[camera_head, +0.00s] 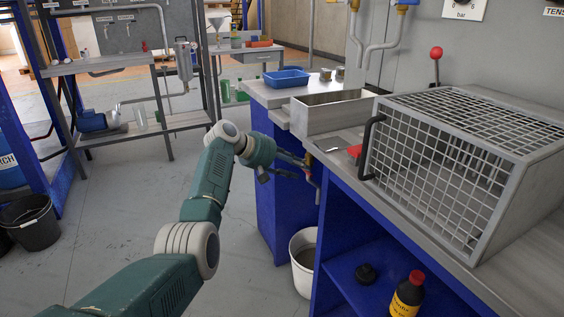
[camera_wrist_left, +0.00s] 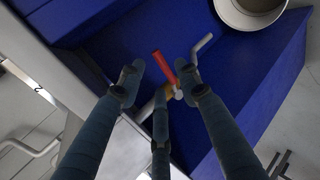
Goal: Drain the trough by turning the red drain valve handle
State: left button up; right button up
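The metal trough (camera_head: 318,119) sits at the end of the bench; its inside is only partly visible. The red drain valve handle (camera_wrist_left: 163,66) shows in the left wrist view as a slanted red lever, joined to a brass and grey pipe fitting. In the head view, the valve (camera_head: 314,184) is small below the bench edge, partly hidden by my gripper. My left gripper (camera_head: 285,170) is at the valve. In the left wrist view its fingers (camera_wrist_left: 160,77) are spread, with the red handle showing between the tips; I see no clear contact. My right gripper is out of view.
A white bucket (camera_head: 302,262) stands on the floor below the valve. A mesh guard cage (camera_head: 440,150) with a black handle covers the bench at right. A blue tray (camera_head: 285,78) lies behind the trough. A yellow-labelled bottle (camera_head: 407,296) stands on the blue shelf.

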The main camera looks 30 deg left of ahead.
pick_arm(q)
jog(key=v, duration=0.6)
jog(key=shift+s, duration=0.15)
